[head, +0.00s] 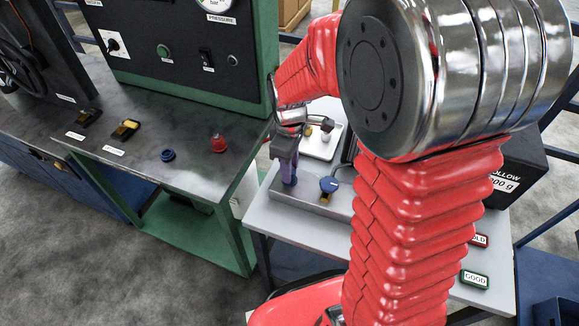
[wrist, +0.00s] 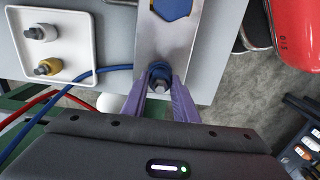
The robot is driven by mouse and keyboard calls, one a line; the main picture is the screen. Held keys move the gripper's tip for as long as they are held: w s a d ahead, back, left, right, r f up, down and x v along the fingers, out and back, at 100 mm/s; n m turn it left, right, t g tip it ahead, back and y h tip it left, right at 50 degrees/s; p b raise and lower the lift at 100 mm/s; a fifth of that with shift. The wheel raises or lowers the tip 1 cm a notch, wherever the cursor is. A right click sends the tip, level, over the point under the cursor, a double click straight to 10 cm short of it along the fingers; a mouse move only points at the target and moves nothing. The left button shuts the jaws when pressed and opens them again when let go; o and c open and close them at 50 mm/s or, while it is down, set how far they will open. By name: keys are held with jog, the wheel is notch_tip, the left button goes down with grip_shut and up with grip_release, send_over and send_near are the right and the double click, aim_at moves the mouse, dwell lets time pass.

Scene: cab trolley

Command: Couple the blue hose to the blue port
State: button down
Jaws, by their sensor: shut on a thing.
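My gripper (wrist: 159,90) has purple fingers, shut on a blue fitting (wrist: 160,72) with a metal nut-like end, over a grey metal block (wrist: 151,40). In the head view my gripper (head: 289,180) points down at the left end of this block (head: 312,205). A blue hose (wrist: 84,70) curves in from the left towards the held fitting; their join is not clear. A round blue piece (head: 328,184) is on the block, right of my gripper. On the green bench are a blue fitting (head: 168,155) and a red one (head: 219,144); I cannot tell which is the port.
A white tray (wrist: 92,47) with white and yellow fittings lies beside the block on the trolley (head: 261,215). A red hose (wrist: 30,117) runs at the left. The bench (head: 185,190) and its panel stand left. A dark weight block (head: 520,165) is at the right.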

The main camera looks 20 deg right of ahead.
jog(key=shift+f, duration=0.45)
dwell(0.4)
jog(key=c, duration=1.3)
grip_release()
jog(key=shift+c, duration=0.2)
notch_tip(320, 180, up, 14)
jog(key=shift+f, duration=0.15)
jog(key=shift+o, duration=0.2)
jog(key=o, duration=1.1)
jog(key=shift+o, duration=0.2)
